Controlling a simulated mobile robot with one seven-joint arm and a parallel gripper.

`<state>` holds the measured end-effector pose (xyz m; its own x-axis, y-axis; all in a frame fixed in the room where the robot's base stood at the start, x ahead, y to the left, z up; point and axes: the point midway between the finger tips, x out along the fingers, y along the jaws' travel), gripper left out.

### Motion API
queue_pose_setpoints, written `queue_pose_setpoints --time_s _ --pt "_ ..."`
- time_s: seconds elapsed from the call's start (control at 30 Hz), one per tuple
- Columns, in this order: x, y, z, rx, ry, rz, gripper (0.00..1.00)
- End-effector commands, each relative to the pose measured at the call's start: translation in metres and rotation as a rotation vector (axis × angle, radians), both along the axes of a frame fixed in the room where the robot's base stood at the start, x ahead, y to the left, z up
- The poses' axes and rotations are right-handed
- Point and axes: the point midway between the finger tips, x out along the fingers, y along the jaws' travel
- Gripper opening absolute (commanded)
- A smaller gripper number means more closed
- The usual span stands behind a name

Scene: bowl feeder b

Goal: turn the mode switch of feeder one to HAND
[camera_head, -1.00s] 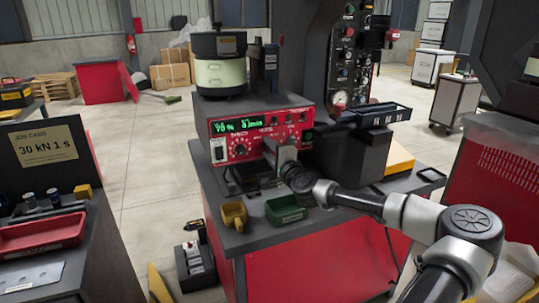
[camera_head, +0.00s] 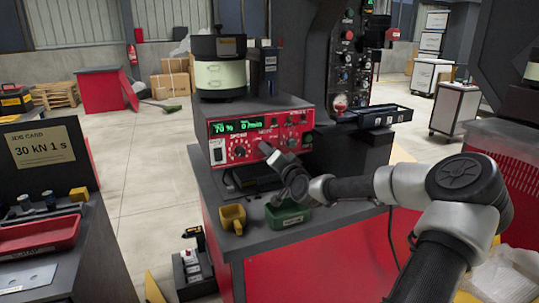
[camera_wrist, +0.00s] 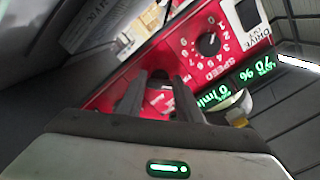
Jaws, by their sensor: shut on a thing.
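Feeder one's controller has a red front panel (camera_head: 222,131) with a green display (camera_head: 238,126). The speed knob (camera_head: 239,151) sits at its left and a MODE label to the right of it. My gripper (camera_head: 267,150) reaches the panel just below that label. In the wrist view my gripper (camera_wrist: 158,88) is shut on the mode switch (camera_wrist: 159,74), a small dark knob mostly hidden between the two fingers. Which position the switch points to cannot be read. The speed knob (camera_wrist: 208,44) is free, to the upper right of the fingers.
A pale green bowl feeder (camera_head: 221,78) stands on the controller. A yellow cup (camera_head: 232,217) and a green bin (camera_head: 287,216) stand on the bench in front, close under my arm. A dark tray (camera_head: 385,117) is at the right.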

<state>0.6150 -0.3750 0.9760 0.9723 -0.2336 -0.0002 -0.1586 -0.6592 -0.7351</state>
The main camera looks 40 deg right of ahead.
Motion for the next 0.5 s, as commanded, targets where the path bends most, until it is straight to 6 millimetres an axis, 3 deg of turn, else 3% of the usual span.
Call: queue_pose_setpoints --time_s 0.5 --pt "-0.0002 -0.0006 0.0002 -0.058 0.013 -0.001 0.1"
